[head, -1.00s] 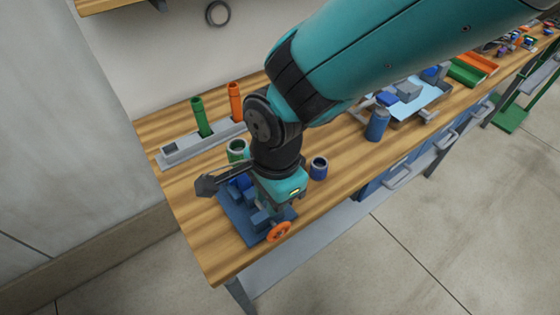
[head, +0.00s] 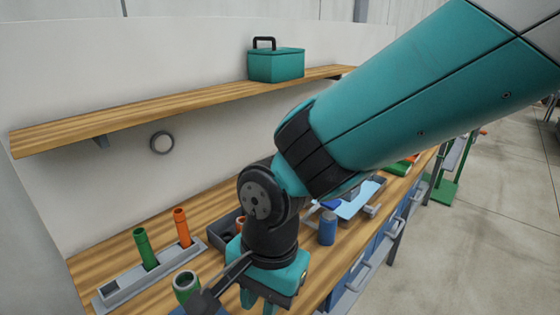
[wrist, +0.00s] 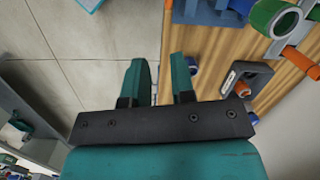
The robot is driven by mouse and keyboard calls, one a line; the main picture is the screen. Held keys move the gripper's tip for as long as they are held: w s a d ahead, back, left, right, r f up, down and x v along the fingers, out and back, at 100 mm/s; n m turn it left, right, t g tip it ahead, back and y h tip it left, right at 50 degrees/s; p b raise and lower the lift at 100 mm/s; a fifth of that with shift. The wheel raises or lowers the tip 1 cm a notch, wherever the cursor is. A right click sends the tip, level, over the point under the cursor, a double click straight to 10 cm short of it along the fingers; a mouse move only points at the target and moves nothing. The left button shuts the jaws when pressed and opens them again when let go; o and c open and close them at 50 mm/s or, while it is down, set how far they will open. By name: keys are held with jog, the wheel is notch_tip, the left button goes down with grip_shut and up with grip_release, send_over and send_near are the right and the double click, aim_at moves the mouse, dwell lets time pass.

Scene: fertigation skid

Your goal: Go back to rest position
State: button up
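My gripper (head: 259,300) hangs over the front edge of the wooden workbench (head: 105,258) in the head view, pointing down. In the wrist view its two teal fingers (wrist: 160,78) stand apart with nothing between them, so it is open and empty. Below the fingers the wrist view shows bare floor and the bench edge. My arm is bent at the wrist and spans the head view from upper right to lower middle.
A grey holder (head: 118,293) carries a green tube (head: 145,250) and an orange tube (head: 182,228). A green ring-topped part (head: 186,287) and a blue cylinder (head: 328,228) stand near my gripper. A wooden shelf (head: 180,105) with a teal box (head: 276,65) is above.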

jog(key=s+d+r+n+y, duration=0.1)
jog(key=s+d+r+n, duration=0.1)
jog(key=d, duration=0.4)
jog(key=s+d+r+n+y, duration=0.1)
jog(key=s+d+r+n, duration=0.1)
jog(key=d+n, duration=0.4)
jog(key=s+d+r+n+t, duration=0.1)
jog(key=d+r+n, duration=0.3)
jog(key=d, duration=0.2)
jog(key=shift+s+r+y+b, duration=0.35)
jog(key=shift+s+y+b, duration=0.05)
jog(key=shift+d, duration=0.1)
